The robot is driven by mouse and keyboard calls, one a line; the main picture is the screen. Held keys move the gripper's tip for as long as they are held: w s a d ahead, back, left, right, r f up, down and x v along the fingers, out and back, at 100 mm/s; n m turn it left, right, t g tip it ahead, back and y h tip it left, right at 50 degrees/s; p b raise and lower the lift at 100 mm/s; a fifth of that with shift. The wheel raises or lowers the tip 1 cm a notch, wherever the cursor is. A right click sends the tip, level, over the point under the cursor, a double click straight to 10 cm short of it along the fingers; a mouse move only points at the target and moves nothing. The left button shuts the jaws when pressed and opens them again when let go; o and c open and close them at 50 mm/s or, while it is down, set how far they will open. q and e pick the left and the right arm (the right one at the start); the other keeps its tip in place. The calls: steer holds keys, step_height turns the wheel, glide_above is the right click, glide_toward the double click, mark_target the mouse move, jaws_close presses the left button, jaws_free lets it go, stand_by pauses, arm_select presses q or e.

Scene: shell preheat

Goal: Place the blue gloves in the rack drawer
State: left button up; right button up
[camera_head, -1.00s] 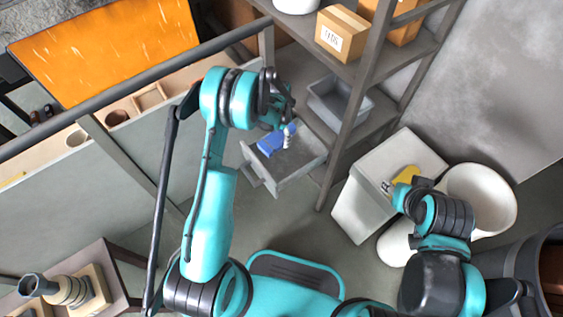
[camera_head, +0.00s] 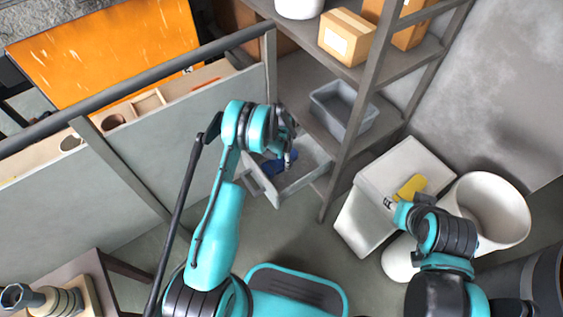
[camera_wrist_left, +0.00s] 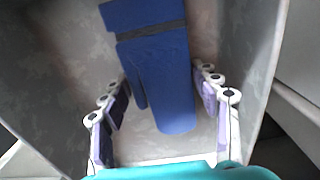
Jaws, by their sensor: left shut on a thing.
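The blue gloves (camera_head: 284,162) are inside the open grey rack drawer (camera_head: 296,183), low between its walls. In the left wrist view the gloves (camera_wrist_left: 160,85) show as a flat blue shape with a dark band, over the drawer's mottled floor and walls (camera_wrist_left: 240,45). My left gripper (camera_head: 288,156) reaches down into the drawer from above. Whether the gloves touch the drawer floor is unclear. My right gripper (camera_head: 391,204) is small in the head view beside a white box; its fingers are unclear.
The rack (camera_head: 350,130) stands behind the drawer, with a grey bin (camera_head: 343,110) and cardboard boxes (camera_head: 346,38). A white box (camera_head: 405,165) with a yellow thing (camera_head: 411,187) by it and a white bucket (camera_head: 488,208) are at right. A partition (camera_head: 110,175) is at left.

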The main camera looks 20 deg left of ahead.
arm_select(q)
steer(key=shift+r, duration=0.15)
steer(key=o, duration=1.3)
steer(key=shift+f, duration=0.2)
